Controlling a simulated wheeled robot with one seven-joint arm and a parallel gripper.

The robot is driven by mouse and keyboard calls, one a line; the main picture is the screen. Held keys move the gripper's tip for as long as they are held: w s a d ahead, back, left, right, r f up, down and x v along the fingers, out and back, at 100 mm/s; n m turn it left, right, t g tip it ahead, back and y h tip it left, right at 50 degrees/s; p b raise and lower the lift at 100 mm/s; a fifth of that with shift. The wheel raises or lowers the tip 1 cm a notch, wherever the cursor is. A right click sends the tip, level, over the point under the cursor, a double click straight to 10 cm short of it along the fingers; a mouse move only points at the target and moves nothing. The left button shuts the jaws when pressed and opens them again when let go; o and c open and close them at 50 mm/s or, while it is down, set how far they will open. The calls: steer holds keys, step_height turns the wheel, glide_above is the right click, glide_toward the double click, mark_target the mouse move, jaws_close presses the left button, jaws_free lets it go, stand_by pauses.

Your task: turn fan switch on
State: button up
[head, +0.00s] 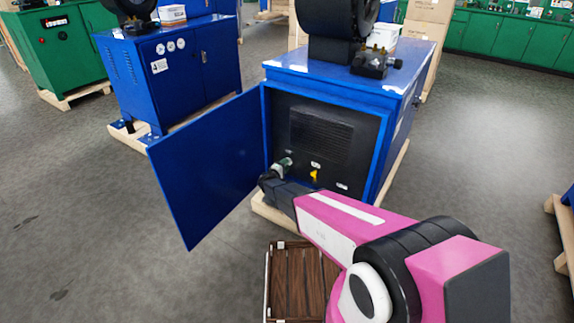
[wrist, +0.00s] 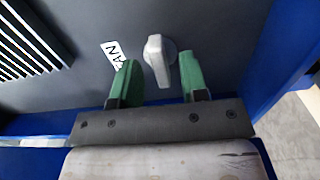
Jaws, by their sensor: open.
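The fan switch (wrist: 158,60) is a pale grey rotary knob on the dark panel inside the open blue cabinet, with a white label (wrist: 115,52) reading "AN" beside it. Its handle stands nearly upright in the wrist view. My gripper (wrist: 160,74) is open, one green finger on each side of the knob. I see a gap on both sides; whether the fingertips reach past its front face I cannot tell. In the head view my gripper (head: 284,163) is at the panel's lower left and hides the fan switch.
A yellow switch (head: 313,175) sits on the same panel to the right, below a vent grille (head: 320,135). The cabinet door (head: 208,165) hangs open to the left. A brown slatted crate (head: 300,285) stands on the floor below my arm.

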steer(key=v, duration=0.8)
steer(key=shift+s+a, duration=0.1)
